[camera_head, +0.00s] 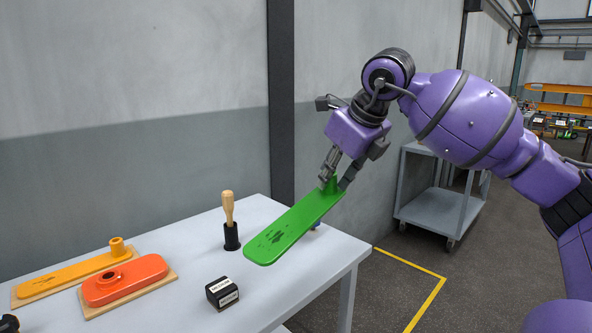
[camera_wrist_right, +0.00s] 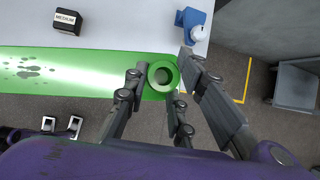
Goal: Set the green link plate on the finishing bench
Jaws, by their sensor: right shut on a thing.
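The green link plate (camera_head: 290,232) is a long flat bar with a raised round hub at one end and dark smudges on its face. My right gripper (camera_head: 336,180) is shut on the hub, which shows as a ring in the right wrist view (camera_wrist_right: 163,76).
A yellow part (camera_head: 75,275) and an orange part (camera_head: 125,280) lie on wooden boards. A wooden-handled tool (camera_head: 229,210) stands in a black holder. A black labelled block (camera_head: 222,292) sits nearby. A blue item (camera_wrist_right: 195,24) is at the bench edge. A grey cart (camera_head: 440,205) stands behind.

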